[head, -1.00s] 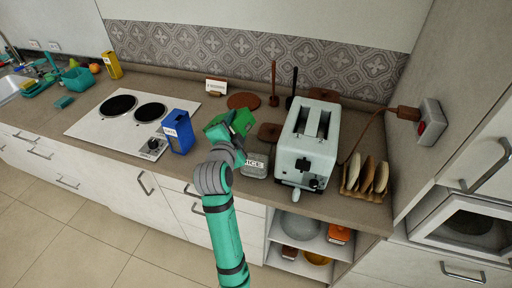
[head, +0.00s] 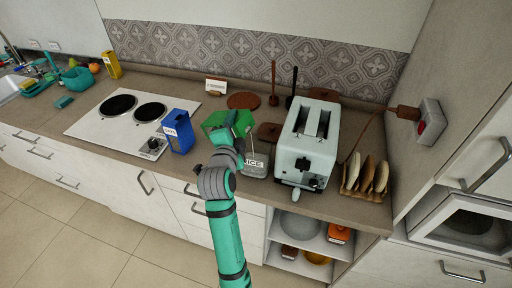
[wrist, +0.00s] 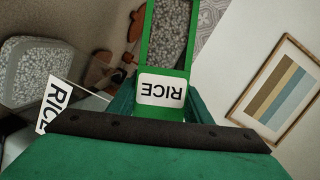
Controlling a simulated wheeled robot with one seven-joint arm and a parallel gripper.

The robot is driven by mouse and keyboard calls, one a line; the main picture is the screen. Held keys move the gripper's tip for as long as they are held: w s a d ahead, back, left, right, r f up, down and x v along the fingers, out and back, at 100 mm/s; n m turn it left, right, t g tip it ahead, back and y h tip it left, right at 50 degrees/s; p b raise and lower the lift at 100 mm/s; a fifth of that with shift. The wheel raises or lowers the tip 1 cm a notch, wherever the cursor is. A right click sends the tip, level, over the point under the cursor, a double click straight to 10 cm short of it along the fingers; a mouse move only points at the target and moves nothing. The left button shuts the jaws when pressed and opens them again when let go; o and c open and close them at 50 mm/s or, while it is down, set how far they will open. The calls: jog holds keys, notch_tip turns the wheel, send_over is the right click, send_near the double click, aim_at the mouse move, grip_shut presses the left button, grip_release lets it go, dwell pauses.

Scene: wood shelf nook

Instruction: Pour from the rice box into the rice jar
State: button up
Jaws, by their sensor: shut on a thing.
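The rice box (head: 241,121) is green with a white RICE label. My gripper (head: 232,148) is shut on it and holds it tilted above the counter, just left of the rice jar. In the wrist view the rice box (wrist: 150,112) sits between the fingers, its label upside down, with speckled grey showing inside its green edges. The rice jar (head: 257,172) is a squat grey container labelled RICE, standing on the counter left of the toaster. In the wrist view the jar (wrist: 38,75) is at the left, with speckled grey in it. No falling stream is clear.
The toaster (head: 307,148) stands close right of the jar. A blue box (head: 178,133) stands to the left, beside the cooktop (head: 118,125). A brown lid-like piece (head: 269,132) lies behind the jar.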

jog(key=shift+r+m, duration=0.25)
jog(key=shift+m, duration=0.15)
jog(key=shift+s+d+r+m+t+p, duration=0.15)
jog(key=shift+d+m+t+p, duration=0.05)
jog(key=shift+d+m, duration=0.15)
jog(key=shift+s+d+r+m+t+p, duration=0.1)
jog(key=shift+s+d+m+t+p, duration=0.05)
jog(key=shift+d+m+t, duration=0.15)
dwell(0.8)
jog(key=shift+f+m, duration=0.45)
jog(key=shift+m, duration=0.4)
dwell(1.2)
jog(key=shift+w+t, duration=0.1)
jog(key=shift+t, duration=0.2)
jog(key=shift+d+m, duration=0.25)
jog(key=shift+m, duration=0.05)
jog(key=shift+a+r+p, duration=0.1)
jog(key=shift+a+p, duration=0.2)
jog(key=shift+a, duration=0.1)
jog(key=shift+s, duration=0.2)
jog(key=shift+d+r+m, duration=0.1)
jog(key=shift+d+m, duration=0.2)
jog(key=shift+d, duration=0.1)
